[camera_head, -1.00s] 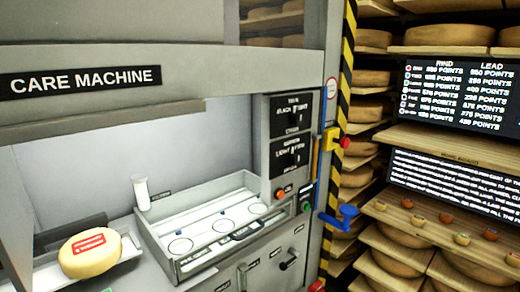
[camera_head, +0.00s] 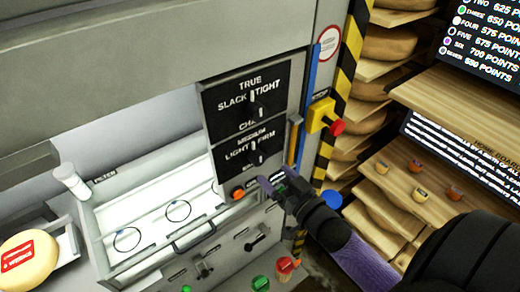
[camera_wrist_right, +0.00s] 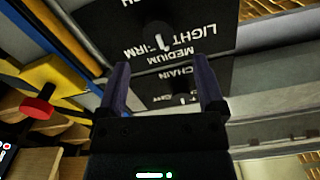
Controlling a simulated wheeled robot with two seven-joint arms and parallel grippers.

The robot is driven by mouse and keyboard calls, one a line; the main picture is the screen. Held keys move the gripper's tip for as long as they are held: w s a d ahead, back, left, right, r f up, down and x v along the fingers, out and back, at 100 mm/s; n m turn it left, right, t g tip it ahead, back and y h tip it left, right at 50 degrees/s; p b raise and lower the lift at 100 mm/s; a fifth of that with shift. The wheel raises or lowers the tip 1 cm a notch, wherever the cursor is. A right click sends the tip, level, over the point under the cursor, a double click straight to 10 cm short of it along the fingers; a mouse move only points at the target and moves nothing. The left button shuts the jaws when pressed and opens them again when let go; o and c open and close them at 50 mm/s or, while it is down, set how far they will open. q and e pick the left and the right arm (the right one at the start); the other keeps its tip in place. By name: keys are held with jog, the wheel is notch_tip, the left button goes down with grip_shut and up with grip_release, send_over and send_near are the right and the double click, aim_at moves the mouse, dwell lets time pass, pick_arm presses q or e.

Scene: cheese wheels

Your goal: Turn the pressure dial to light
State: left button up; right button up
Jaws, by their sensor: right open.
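The pressure dial (camera_head: 252,153) is a dark knob on the lower black panel, with LIGHT at its left, MEDIUM above and FIRM at its right. Its white mark seems to point up towards MEDIUM. In the right wrist view the dial (camera_wrist_right: 160,38) appears upside down, beyond the fingers. My right gripper (camera_head: 274,182) is open and empty, just below and right of that panel, apart from the dial. Its two fingers (camera_wrist_right: 160,88) also show in the right wrist view. My left gripper is out of view.
Another dial (camera_head: 256,105), with TRUE, SLACK, TIGHT labels, sits directly above. An orange button (camera_head: 238,194) is below the panels. A yellow box with a red button (camera_head: 322,116) and an orange-and-blue bar stand to the right. A cheese wheel (camera_head: 28,260) lies at lower left.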

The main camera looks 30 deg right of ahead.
aim_at(260, 161)
jog(key=w, duration=0.5)
jog(key=shift+w+a+f, duration=0.1)
jog(key=shift+w, duration=0.25)
jog(key=shift+w+a, duration=0.1)
jog(key=shift+w, duration=0.3)
grip_shut()
jog(key=shift+n, duration=0.4)
jog(key=n, duration=0.3)
jog(key=shift+n, duration=2.7)
